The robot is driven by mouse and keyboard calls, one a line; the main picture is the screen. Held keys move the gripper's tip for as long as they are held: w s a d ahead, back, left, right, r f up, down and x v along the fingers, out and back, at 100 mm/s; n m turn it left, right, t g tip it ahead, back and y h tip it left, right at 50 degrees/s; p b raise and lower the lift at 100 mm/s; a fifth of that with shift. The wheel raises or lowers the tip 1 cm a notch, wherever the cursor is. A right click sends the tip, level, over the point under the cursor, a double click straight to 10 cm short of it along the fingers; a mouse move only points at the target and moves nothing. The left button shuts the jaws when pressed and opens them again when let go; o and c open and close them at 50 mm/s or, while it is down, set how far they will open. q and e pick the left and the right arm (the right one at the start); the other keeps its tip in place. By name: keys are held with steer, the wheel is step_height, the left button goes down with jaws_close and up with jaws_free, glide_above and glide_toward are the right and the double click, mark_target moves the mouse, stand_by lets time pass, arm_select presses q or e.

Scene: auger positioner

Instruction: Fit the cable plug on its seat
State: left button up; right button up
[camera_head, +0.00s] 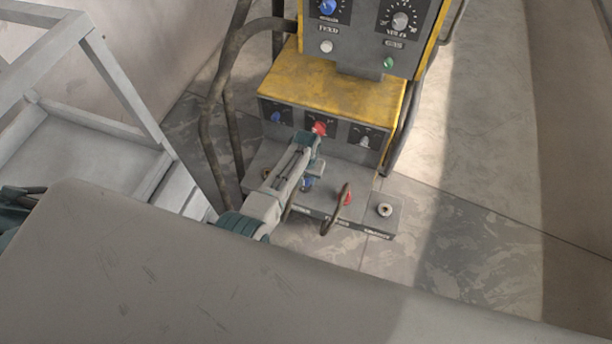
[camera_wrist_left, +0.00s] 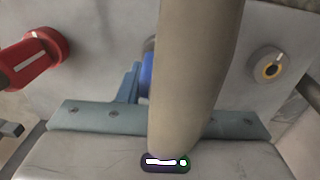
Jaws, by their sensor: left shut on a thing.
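My left gripper (camera_head: 312,175) is low in front of the yellow and grey machine, shut on the blue cable plug (camera_head: 307,185). A little of the blue plug also shows in the left wrist view (camera_wrist_left: 147,75), mostly hidden behind its thick tan cable (camera_wrist_left: 195,70). The plug is close to the grey connector panel (camera_head: 365,225); whether it touches a seat cannot be told. A round metal seat (camera_head: 385,210) is at the panel's right end. A brass-coloured seat (camera_head: 266,174) is at its left. One ringed seat shows bare in the wrist view (camera_wrist_left: 268,65). My right gripper is out of view.
A red plug (camera_head: 345,196) with a curved cable sits on the panel beside my gripper; it also shows in the wrist view (camera_wrist_left: 35,60). A red knob (camera_head: 319,128) is just above my wrist. A white metal frame (camera_head: 110,125) stands left. Floor at right is clear.

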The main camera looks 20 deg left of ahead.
arm_select(q)
steer(key=shift+f, duration=0.15)
steer(key=o, duration=1.2)
steer(key=shift+c, duration=0.2)
step_height(320, 180, up, 11)
steer(key=shift+p, duration=0.55)
